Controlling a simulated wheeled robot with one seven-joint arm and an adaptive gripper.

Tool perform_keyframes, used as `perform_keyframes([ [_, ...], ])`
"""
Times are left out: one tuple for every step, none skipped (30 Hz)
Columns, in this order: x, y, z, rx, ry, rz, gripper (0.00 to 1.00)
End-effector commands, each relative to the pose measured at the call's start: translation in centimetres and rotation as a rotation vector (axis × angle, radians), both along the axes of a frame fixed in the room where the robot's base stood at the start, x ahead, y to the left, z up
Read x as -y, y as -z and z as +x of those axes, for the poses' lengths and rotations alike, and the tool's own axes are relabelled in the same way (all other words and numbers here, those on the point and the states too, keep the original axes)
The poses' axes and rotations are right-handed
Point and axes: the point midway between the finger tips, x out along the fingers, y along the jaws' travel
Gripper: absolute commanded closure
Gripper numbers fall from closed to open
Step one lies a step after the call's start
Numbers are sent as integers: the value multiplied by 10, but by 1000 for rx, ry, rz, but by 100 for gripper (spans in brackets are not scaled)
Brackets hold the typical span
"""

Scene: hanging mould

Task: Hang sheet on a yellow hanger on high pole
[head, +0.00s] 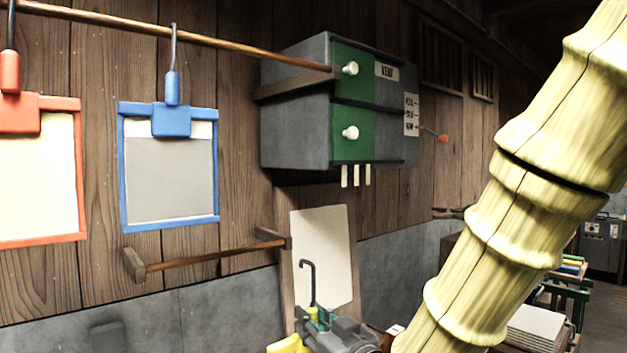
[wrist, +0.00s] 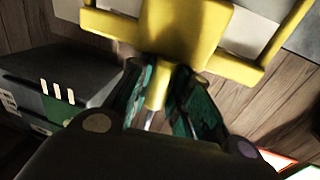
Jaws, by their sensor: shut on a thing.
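The yellow hanger shows in the wrist view (wrist: 180,30) with its clip and crossbar, and only small parts of it show low in the head view (head: 313,313). My gripper (wrist: 165,85) is shut on its neck, at the bottom of the head view (head: 325,322). The hanger's dark hook (head: 306,275) points up, apart from any pole. A pale sheet-like surface (wrist: 240,25) lies beyond the hanger's bar; I cannot tell whether the hanger holds it. The high pole (head: 235,46) runs along the wall at the top.
A red hanger (head: 38,112) and a blue hanger (head: 170,120) hang from the high pole. A low pole (head: 215,256) sits below. A grey box with green panels (head: 300,130) juts out at the pole's right end. A white panel (head: 322,255) stands against the wall.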

Motion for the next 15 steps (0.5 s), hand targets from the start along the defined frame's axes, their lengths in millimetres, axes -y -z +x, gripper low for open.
perform_keyframes([
  [0,-19,5,7,5,1,100],
  [-1,-28,8,8,9,0,100],
  [0,-42,13,10,17,-2,100],
  [0,-54,17,13,22,-3,100],
  [0,-66,21,13,28,-6,100],
  [0,-83,27,14,35,-8,100],
  [1,-96,32,15,41,-9,100],
  [1,-109,35,14,45,-10,100],
  [1,-127,41,14,50,-12,100],
  [1,-139,44,12,54,-13,100],
  [1,-153,48,13,55,-14,100],
  [1,-170,52,11,58,-16,100],
  [1,-183,54,12,59,-15,100],
  [1,-196,57,11,59,-15,100],
  [2,-213,60,10,59,-15,100],
])
